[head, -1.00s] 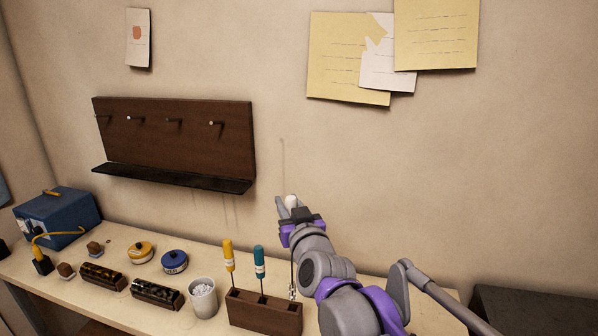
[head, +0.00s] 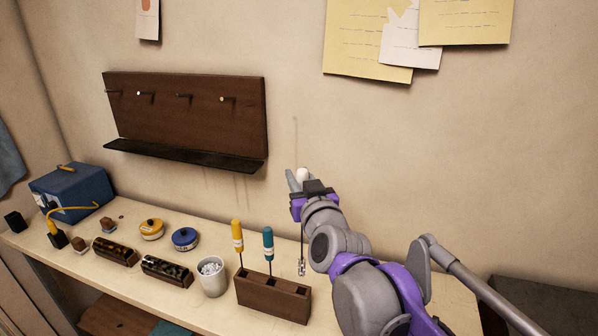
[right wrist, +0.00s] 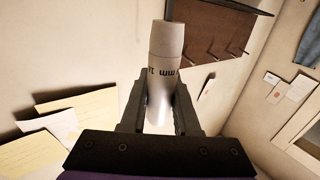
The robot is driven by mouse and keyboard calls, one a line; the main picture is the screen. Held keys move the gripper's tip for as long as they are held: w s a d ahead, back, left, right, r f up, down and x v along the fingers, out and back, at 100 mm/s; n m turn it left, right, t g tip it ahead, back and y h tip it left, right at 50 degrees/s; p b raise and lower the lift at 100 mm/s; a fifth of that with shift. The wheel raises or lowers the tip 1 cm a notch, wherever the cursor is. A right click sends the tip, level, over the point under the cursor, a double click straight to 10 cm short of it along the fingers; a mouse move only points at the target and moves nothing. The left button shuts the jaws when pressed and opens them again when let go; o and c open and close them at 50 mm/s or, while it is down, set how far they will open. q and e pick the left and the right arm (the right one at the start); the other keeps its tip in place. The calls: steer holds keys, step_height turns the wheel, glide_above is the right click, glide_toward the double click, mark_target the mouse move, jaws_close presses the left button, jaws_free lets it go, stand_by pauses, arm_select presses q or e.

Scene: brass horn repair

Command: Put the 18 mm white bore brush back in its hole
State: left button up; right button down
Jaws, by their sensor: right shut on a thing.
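The white bore brush is in my right gripper (head: 303,187), which is shut on its white handle (head: 302,174). The handle also shows in the right wrist view (right wrist: 165,45), between the fingers (right wrist: 160,95), with part of an "mm" marking. Its thin shaft hangs down, and the bristle end (head: 301,267) appears just above the right end of the brown brush block (head: 273,302). The block holds a yellow-handled brush (head: 237,236) and a teal-handled brush (head: 268,244). An empty opening shows at the block's right end. My left gripper is not in view.
A white cup (head: 212,279) stands left of the block. Blue (head: 185,239) and yellow (head: 151,230) tins and dark trays (head: 167,270) lie further left. A brown peg board (head: 190,115) is on the wall behind. The bench right of the block is partly hidden by my arm.

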mark_target(302, 230)
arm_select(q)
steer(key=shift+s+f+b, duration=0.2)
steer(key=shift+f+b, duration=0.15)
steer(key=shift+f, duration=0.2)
arm_select(e)
steer(key=shift+f, duration=1.95)
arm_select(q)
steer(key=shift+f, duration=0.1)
